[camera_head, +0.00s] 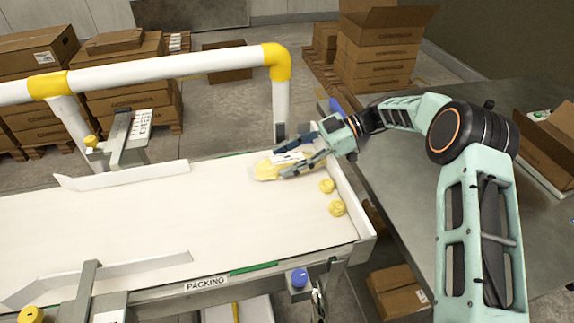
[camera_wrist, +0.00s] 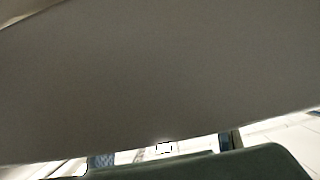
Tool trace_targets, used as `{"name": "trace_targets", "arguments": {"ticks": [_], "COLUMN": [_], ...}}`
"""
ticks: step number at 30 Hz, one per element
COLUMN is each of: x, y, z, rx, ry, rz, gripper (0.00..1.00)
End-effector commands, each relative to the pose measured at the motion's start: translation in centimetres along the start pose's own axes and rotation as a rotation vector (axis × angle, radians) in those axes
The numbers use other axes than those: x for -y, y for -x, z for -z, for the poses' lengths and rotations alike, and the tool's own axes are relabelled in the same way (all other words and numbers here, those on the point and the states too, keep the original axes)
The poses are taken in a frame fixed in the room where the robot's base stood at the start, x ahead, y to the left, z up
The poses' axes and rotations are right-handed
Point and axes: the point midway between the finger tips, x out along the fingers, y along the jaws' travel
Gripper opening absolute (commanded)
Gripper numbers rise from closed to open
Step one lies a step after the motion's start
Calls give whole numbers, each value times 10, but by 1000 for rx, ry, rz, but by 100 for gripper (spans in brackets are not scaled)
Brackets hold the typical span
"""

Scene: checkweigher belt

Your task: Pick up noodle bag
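The noodle bag, a pale yellow packet (camera_head: 266,172) with a white part, lies at the far right end of the white belt in the head view. My gripper (camera_head: 282,163) reaches over it from the right. Its two dark fingers are spread apart, one at the bag's far side and one over its near side. Whether either finger touches the bag is hidden. In the wrist view, the spread fingers (camera_wrist: 162,152) show at the bottom edge, with bright surface between them. A large grey-brown surface fills most of that view, and I cannot tell what it is.
Two small yellow lumps (camera_head: 331,196) lie near the right end of the white belt (camera_head: 150,225). A raised rim (camera_head: 352,195) closes that end. A white rail with yellow joints (camera_head: 170,68) stands behind. A grey table (camera_head: 415,185) is at right. The belt's middle is clear.

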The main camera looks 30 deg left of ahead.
Motion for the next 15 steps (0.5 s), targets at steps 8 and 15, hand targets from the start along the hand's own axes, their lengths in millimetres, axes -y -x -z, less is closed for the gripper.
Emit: {"name": "trace_targets", "arguments": {"ticks": [8,15], "x": [0,0], "y": [0,0], "z": [0,1], "rx": [0,-1], "ry": [0,1], "rz": [0,0], "gripper": [17,7]}}
